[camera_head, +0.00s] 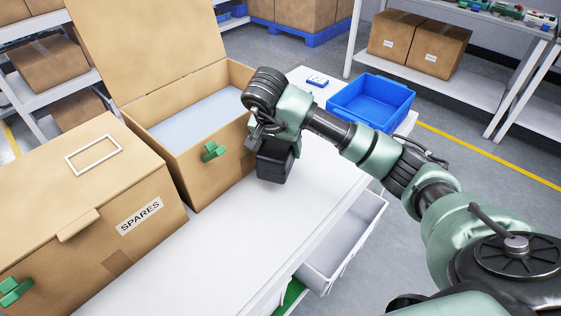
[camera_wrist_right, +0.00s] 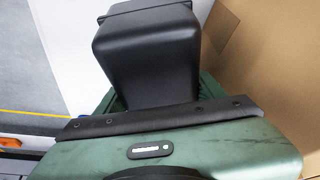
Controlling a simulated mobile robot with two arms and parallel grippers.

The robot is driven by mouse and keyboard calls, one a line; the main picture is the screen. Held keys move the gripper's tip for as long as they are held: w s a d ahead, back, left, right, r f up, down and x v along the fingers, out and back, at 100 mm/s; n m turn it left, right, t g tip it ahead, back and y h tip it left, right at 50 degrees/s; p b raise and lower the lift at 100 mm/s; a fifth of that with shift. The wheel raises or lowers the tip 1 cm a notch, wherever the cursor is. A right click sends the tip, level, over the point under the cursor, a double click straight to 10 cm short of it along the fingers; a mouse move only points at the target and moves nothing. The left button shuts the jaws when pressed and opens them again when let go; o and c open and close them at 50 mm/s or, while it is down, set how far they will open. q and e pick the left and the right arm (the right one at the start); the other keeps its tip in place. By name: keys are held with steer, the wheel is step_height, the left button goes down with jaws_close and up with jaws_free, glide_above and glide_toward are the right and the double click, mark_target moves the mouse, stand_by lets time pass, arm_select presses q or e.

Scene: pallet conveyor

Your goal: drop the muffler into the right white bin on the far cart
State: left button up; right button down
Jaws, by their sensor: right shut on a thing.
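My right gripper (camera_head: 275,165) hangs over the white table beside the open cardboard box, at the end of the arm from the right. A black boxy body, seemingly the muffler (camera_head: 276,162), shows there. It fills the upper middle of the right wrist view (camera_wrist_right: 148,55). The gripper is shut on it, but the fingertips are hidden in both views. A pale grey-white bin (camera_head: 342,250) sticks out below the table edge. I cannot tell whether it is one of the task's bins. I make out no far cart with white bins. My left gripper is not in view.
The open cardboard box (camera_head: 191,161) has a raised lid and a green latch. A closed box marked SPARES (camera_head: 100,215) stands at left. A blue bin (camera_head: 371,100) lies behind my arm. Shelving with two cartons (camera_head: 418,43) stands at the back. The table's front middle is clear.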

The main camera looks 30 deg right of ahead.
steer(key=shift+f, duration=2.4)
steer(key=shift+f, duration=0.15)
steer(key=shift+c, duration=1)
jaws_free()
